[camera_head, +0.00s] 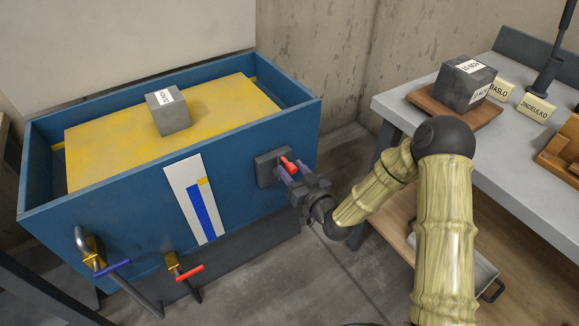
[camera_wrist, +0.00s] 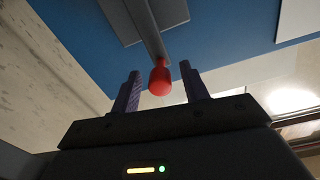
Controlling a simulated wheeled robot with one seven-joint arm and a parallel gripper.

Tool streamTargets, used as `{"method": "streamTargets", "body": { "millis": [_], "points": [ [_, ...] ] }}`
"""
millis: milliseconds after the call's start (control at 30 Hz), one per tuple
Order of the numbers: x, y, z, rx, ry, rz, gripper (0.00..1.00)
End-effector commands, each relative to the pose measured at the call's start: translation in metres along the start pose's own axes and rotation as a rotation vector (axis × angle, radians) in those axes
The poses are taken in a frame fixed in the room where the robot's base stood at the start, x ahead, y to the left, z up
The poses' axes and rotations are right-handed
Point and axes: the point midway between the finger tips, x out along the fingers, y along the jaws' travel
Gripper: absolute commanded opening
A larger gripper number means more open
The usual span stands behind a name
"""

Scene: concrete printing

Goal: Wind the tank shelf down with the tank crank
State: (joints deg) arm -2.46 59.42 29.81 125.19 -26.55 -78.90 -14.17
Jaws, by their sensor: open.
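The blue tank (camera_head: 120,235) stands at the left in the head view. Its yellow shelf (camera_head: 105,135) shows near the rim, with a grey labelled cube (camera_head: 172,112) on it. The tank crank (camera_head: 287,164), with a red knob, sits on a dark plate on the tank's front face at the right. My gripper (camera_head: 288,174) is at the crank. In the wrist view, the red knob (camera_wrist: 159,80) shows between the open fingers of my gripper (camera_wrist: 161,90), with gaps on both sides. I cannot tell whether a finger touches it.
A white gauge (camera_head: 184,190) with a blue bar and yellow mark is on the tank's front. A blue-handled tap (camera_head: 112,269) and a red-handled valve (camera_head: 190,272) stick out below. A grey table (camera_head: 392,103) at the right bears another cube (camera_head: 464,85) and name signs.

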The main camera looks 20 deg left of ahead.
Motion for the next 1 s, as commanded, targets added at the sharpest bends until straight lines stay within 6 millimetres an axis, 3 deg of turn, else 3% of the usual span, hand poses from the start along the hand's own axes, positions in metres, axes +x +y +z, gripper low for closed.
{"method": "streamTargets", "body": {
  "millis": [200,467,700,1000],
  "points": [
    [0.02,0.0,0.0,0.0,0.0,0.0,0.45],
    [0.021,-0.001,0.0,0.0,-0.001,-0.002,0.45],
    [0.021,-0.001,0.0,0.0,-0.001,-0.001,0.0],
    [0.021,0.001,0.001,-0.008,-0.001,0.003,0.0]
  ]
}}
